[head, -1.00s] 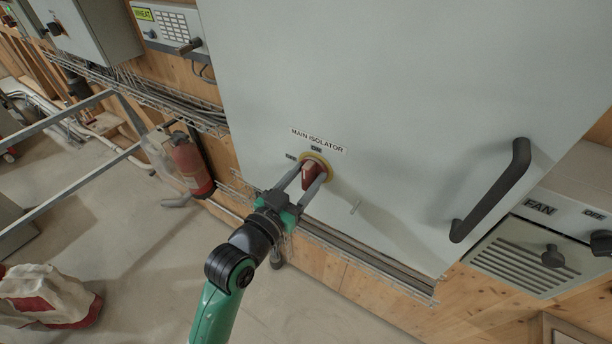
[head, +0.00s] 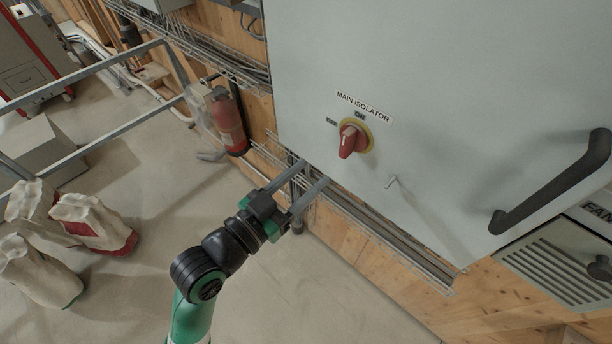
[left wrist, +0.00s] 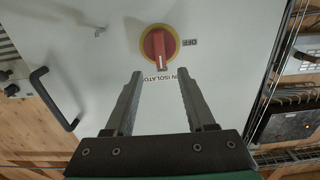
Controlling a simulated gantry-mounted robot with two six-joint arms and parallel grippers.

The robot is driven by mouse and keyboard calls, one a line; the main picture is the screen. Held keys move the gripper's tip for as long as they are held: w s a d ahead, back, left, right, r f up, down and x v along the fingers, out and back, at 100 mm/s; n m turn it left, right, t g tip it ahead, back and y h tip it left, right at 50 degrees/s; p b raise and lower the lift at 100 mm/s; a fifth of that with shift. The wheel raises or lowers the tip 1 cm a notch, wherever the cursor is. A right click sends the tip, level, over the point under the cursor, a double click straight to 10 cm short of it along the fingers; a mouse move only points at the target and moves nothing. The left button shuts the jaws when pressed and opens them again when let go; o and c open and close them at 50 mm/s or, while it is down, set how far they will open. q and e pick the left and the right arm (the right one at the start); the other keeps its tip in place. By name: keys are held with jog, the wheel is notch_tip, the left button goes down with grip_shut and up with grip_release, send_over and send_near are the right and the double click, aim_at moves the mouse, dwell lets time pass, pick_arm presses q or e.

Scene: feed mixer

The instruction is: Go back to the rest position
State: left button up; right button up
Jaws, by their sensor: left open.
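My left gripper (head: 314,174) is open and empty. It is below and to the left of the red isolator knob (head: 349,139), clear of it. The knob sits on a yellow ring under the "MAIN ISOLATOR" label on the grey cabinet (head: 430,90). In the left wrist view, the knob (left wrist: 158,46) lies beyond the open fingers (left wrist: 157,84), with nothing between them. The knob's handle lines up with the "ON" mark. My right gripper is not in view.
A black door handle (head: 555,185) sticks out from the cabinet at right. A red fire extinguisher (head: 228,122) hangs on the wooden wall at left. A cable tray (head: 390,245) runs below the cabinet. Sacks (head: 90,225) stand on the floor at left, with open floor around my arm.

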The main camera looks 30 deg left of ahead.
pick_arm(q)
jog(key=shift+r, duration=0.1)
dwell(0.3)
notch_tip(320, 180, up, 26)
jog(key=d+r+m+t+h+p, duration=0.1)
jog(key=d+m+t+p, duration=0.1)
jog(key=t+p, duration=0.3)
jog(key=s+r+n+t, duration=0.1)
jog(key=s+r+t, duration=0.1)
jog(key=r, duration=0.5)
jog(key=s+a+r+n+t+y+p, duration=0.1)
jog(key=s+r+n+t, duration=0.1)
jog(key=s+r, duration=0.3)
notch_tip(320, 180, up, 2)
jog(key=shift+a+r+t+y, duration=0.1)
jog(key=shift+a+t+y, duration=0.2)
